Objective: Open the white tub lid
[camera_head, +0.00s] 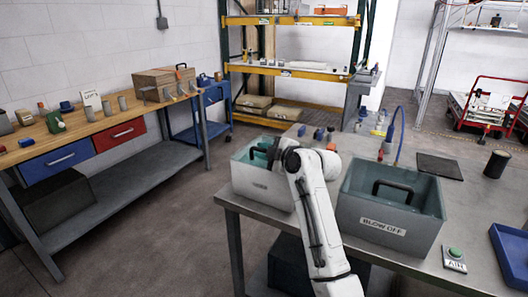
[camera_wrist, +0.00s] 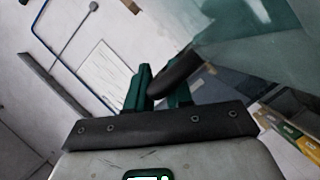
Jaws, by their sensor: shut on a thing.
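The pale tub (camera_head: 262,187) stands on the metal bench, left of my arm in the head view. A teal see-through surface, apparently its lid (camera_head: 247,151), shows at its top, with a dark handle near my wrist. Whether the lid is seated or raised is not clear. In the wrist view, my gripper's green fingers (camera_wrist: 160,88) are closed on the dark handle (camera_wrist: 177,73). The teal lid surface (camera_wrist: 235,55) slopes across the upper right there. In the head view my fingers are hidden behind my wrist.
A second tub (camera_head: 390,237) marked BLOW OFF, with a black handle, stands right of my arm. Small bottles (camera_head: 378,122) and a blue hose (camera_head: 398,135) are behind it.

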